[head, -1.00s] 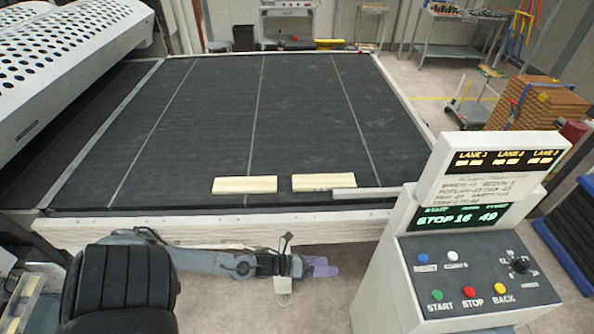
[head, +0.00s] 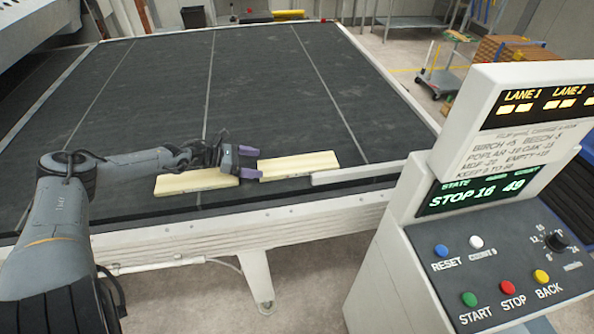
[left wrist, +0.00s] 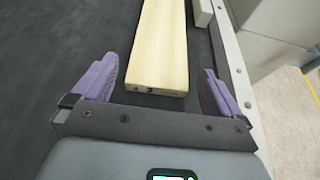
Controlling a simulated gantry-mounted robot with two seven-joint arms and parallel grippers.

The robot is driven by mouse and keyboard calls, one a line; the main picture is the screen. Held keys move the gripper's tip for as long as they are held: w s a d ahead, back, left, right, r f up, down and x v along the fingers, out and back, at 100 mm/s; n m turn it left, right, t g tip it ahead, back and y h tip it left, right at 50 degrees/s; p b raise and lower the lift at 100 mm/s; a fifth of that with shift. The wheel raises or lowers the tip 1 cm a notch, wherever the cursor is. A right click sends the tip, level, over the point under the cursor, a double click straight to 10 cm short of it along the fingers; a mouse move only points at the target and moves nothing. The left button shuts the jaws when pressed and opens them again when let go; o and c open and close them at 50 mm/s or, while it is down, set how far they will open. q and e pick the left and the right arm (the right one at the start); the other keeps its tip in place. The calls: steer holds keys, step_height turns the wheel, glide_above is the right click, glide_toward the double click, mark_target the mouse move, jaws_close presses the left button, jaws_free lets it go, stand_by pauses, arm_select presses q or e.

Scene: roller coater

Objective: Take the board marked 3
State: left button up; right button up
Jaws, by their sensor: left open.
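Two pale wooden boards lie in a row near the front edge of the dark belt in the head view, a left board (head: 197,181) and a right board (head: 298,165). No number can be read on either. My left gripper (head: 256,162) is open at the near-left end of the right board, its purple fingers pointing right. In the left wrist view the fingers (left wrist: 162,68) stand on either side of a board's end (left wrist: 165,40), with gaps at both sides. Small dark marks on that end face are illegible. My right gripper is not in view.
The belt (head: 240,95) behind the boards is clear.

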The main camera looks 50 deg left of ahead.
mark_target(277, 167)
arm_select(q)
steer(key=shift+f+b+x, duration=0.2)
steer(key=shift+b+x, duration=0.3)
steer(key=shift+x, duration=0.55)
steer(key=shift+w+d+b, duration=0.2)
steer(key=shift+w+b, duration=0.1)
steer(key=shift+f, duration=0.15)
steer(key=shift+w+d+f+b, duration=0.25)
steer(key=shift+w+d+b, duration=0.05)
steer(key=shift+w+b, duration=0.3)
steer(key=shift+b+x, duration=0.6)
steer(key=shift+x, duration=0.15)
steer(key=shift+b+x, duration=0.4)
steer(key=shift+x, duration=0.7)
steer(key=shift+r, duration=0.1)
steer(key=c, duration=0.7)
steer(key=shift+c, duration=0.7)
